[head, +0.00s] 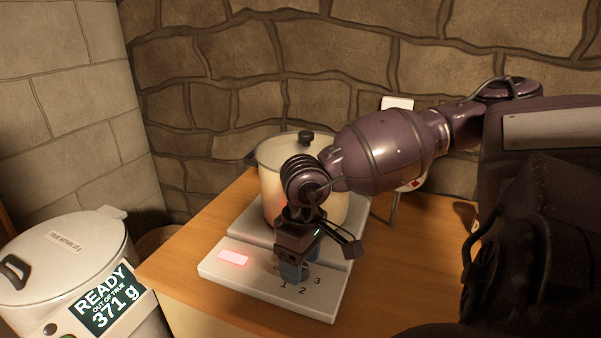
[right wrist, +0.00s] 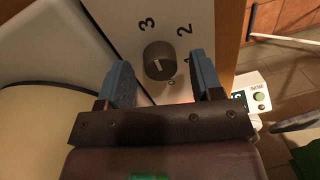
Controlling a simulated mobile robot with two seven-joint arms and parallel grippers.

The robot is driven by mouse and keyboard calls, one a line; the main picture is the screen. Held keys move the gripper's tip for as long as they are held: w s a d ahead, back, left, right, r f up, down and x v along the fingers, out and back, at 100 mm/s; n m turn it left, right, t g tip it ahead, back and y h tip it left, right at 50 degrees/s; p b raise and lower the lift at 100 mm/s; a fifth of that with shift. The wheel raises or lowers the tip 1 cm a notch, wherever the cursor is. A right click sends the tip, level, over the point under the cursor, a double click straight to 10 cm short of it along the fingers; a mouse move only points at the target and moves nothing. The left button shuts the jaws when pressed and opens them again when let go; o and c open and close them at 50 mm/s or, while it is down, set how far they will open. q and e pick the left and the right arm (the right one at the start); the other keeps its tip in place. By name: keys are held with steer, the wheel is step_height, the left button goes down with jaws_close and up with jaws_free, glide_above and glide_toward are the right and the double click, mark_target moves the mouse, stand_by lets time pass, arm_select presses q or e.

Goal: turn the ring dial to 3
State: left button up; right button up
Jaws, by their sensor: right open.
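The ring dial (right wrist: 159,60) is a round dark knob with a pale pointer mark on the front panel of a white hot plate (head: 215,270). The pointer mark lies toward the lower side of the knob, near the 0. My right gripper (head: 292,270) is over the panel, its open blue fingers (right wrist: 160,80) on either side of the knob with gaps. In the head view it hides the knob, but 1, 2 and 3 show. My left gripper is not in view.
A lidded cream pot (head: 268,190) stands on the hot plate, close behind my right gripper. A pink-red lamp (head: 233,257) glows on the panel. A white lidded container (head: 60,250) with a display reading "READY 371 g" stands at left. The wooden top (head: 400,285) is clear right of the plate.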

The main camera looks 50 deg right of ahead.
steer(key=r, duration=0.3)
steer(key=r+p, duration=0.1)
steer(key=r, duration=0.2)
steer(key=r+p, duration=0.1)
steer(key=r, duration=0.1)
steer(key=shift+d+r, duration=0.35)
steer(key=shift+r, duration=0.85)
